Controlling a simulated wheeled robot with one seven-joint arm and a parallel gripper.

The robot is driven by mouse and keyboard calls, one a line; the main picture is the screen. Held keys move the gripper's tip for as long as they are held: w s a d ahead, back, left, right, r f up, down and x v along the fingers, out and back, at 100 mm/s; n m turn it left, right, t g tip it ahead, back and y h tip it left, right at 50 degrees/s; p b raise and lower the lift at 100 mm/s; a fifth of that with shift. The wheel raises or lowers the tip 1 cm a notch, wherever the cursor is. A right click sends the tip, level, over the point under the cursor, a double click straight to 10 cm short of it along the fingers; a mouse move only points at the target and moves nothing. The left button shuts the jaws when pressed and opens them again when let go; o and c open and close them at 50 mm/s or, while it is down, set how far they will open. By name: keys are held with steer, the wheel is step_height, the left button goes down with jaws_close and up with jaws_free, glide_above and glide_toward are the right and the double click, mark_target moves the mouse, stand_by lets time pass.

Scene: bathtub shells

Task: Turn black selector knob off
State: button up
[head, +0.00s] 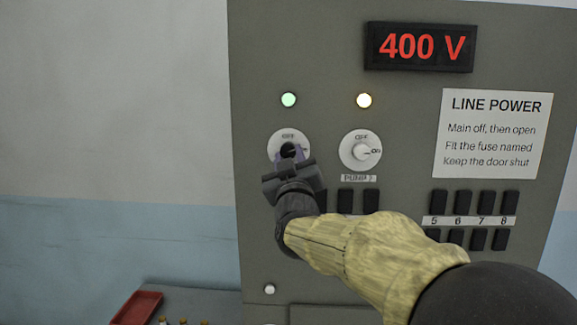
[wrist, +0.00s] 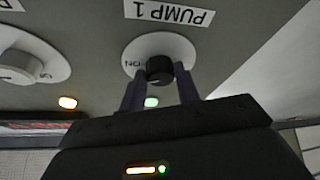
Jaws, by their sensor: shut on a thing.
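The black selector knob (head: 288,150) sits on a round white dial at the left of the grey panel. In the wrist view the black knob (wrist: 159,69) shows upside down between my two fingers, under a "PUMP 1" label. My gripper (head: 290,155) is at the dial, with its fingers shut on the knob; it also shows in the wrist view (wrist: 160,85). "OFF" shows above the knob in the head view and "ON" beside it in the wrist view. My gripper covers much of the knob, and its exact pointing direction cannot be told.
A white knob (head: 362,151) on a second dial is close on the right. A green lamp (head: 289,100) and an amber lamp (head: 364,100) glow above the dials. The display (head: 420,47) reads 400 V. Black fuse holders (head: 473,203) are at right. A red tray (head: 137,307) lies lower left.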

steer(key=n+y+b, duration=0.1)
steer(key=n, duration=0.2)
steer(key=n+g+y+b, duration=0.1)
steer(key=n, duration=0.2)
steer(key=shift+d+r, duration=0.1)
steer(key=shift+d, duration=0.1)
steer(key=n, duration=0.1)
steer(key=n+g+y, duration=0.1)
steer(key=n, duration=0.1)
steer(key=shift+d+r+n+b, duration=0.1)
steer(key=shift+r+n+b, duration=0.05)
steer(key=shift+n+b, duration=0.15)
steer(key=n+g, duration=0.1)
steer(key=n, duration=0.1)
steer(key=n+g+p, duration=0.1)
steer(key=shift+r+n+y, duration=0.3)
steer(key=shift+r+n, duration=0.05)
steer(key=shift+n, duration=0.05)
steer(key=shift+n+g+p, duration=0.6)
steer(key=shift+n+p, duration=0.5)
steer(key=shift+n, duration=0.2)
steer(key=shift+f, duration=0.1)
steer(key=o, duration=1)
steer(key=shift+d, duration=0.1)
